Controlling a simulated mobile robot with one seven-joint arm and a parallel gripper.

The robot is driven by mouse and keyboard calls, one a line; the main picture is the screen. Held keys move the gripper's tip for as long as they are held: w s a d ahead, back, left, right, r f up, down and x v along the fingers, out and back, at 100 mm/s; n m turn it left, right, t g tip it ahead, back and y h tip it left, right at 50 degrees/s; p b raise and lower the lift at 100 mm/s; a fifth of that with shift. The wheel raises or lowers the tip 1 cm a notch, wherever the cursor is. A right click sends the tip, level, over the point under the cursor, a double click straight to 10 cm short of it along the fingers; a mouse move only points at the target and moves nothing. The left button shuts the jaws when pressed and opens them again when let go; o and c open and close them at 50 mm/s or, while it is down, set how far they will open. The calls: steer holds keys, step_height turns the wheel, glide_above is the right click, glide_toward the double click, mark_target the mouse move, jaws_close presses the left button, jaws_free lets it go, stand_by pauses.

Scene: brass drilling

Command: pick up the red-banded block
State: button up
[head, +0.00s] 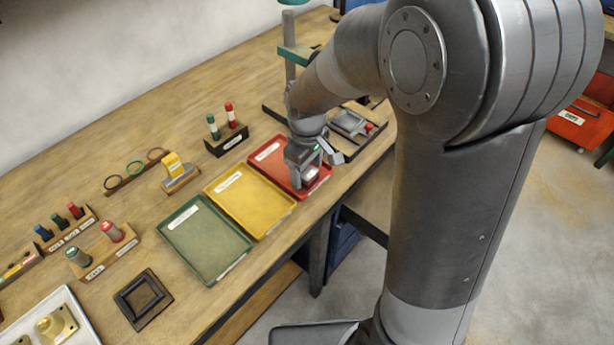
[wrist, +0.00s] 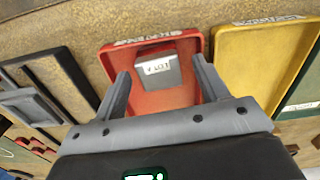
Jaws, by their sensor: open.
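A grey block (wrist: 160,80) with a white label lies in the red tray (wrist: 190,42). It also shows in the head view as a small pale-and-dark shape (head: 311,174) under my gripper. My gripper (wrist: 160,66) is open, with one finger to each side of the block in the wrist view. In the head view my gripper (head: 308,170) points down over the red tray (head: 265,152). Whether the fingers touch the block, and how high they are, I cannot tell.
A yellow tray (head: 262,220) and a green tray (head: 205,252) lie beside the red one. A dark holder with two capped cylinders (head: 227,140) stands behind it. A drill stand with a dark base (head: 275,115) is on the far side.

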steer(key=shift+f, duration=0.9)
jaws_close()
steer(key=shift+r, duration=0.1)
